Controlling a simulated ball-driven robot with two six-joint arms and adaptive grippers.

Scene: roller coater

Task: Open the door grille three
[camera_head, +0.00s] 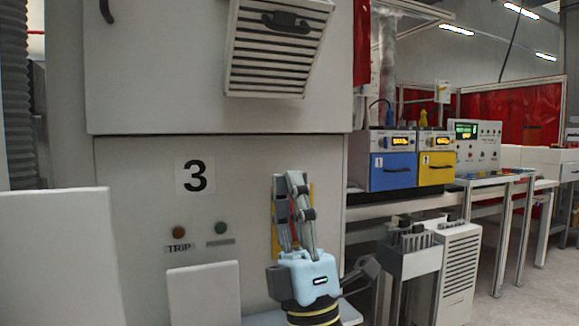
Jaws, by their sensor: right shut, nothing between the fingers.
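The grille (275,66) is a pale louvered panel with dark slots, high on the grey cabinet face. It has a dark handle (287,22) near its top and looks slanted, standing out from the face. Its top edge is cut off, and I cannot tell how far open it is. A black "3" on a white label (195,176) is on the lower cabinet panel. My right gripper (288,178) points upward below the grille, apart from it, with its fingers shut and empty. It covers part of a yellow item behind it. My left gripper is out of view.
A brown TRIP button (179,233) and a green button (221,228) are on the lower panel. At right are a blue unit (392,172), a yellow unit (436,169) and a cart (410,262) below. Open floor shows at far right.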

